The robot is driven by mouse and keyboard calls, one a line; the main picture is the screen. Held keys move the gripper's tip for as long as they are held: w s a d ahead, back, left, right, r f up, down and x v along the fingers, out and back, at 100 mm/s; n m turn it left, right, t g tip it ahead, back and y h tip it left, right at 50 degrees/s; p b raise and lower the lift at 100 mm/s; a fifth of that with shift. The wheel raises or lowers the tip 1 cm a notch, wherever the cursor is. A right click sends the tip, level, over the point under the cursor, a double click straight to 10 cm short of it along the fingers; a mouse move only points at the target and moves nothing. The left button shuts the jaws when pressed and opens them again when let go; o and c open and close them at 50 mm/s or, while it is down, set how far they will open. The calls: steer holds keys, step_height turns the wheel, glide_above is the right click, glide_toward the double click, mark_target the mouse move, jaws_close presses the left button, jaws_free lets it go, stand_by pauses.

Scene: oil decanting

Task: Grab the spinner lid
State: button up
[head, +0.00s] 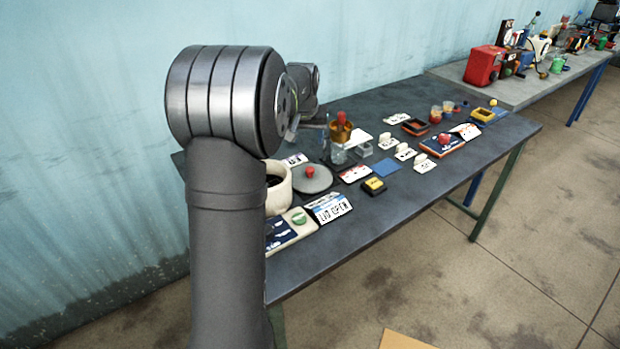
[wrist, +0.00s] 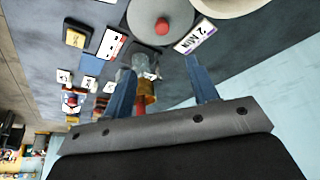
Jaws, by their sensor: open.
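A round grey lid (head: 320,184) with a red knob lies flat on the dark table, to the right of a cream pot. It also shows at the top of the wrist view (wrist: 145,14), beyond my fingertips, with nothing between the fingers touching it. My gripper (wrist: 164,62) is open and empty, its two blue fingers well apart. A glass jar (wrist: 141,62) with a brass and red top shows beyond the left finger, partly hidden by it. In the head view my arm hides most of the gripper. Which lid is the spinner lid is not marked.
The cream pot (head: 280,196) stands left of the grey lid, partly hidden by my arm. The brass and red top (head: 341,130) stands upright behind the lid. Label plates, such as the LID OPEN plate (head: 328,208), and small blocks lie around. The table's front right is clear.

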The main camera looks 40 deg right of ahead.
steer(key=m, duration=0.1)
glide_above(310, 168)
steer(key=s+a, duration=0.2)
steer(key=f, duration=1.1)
steer(key=shift+s+d, duration=0.1)
steer(key=shift+s, duration=0.1)
steer(key=shift+w+x, duration=0.2)
steer(key=shift+x, duration=2.5)
steer(key=c, duration=1.1)
steer(key=shift+r, duration=0.15)
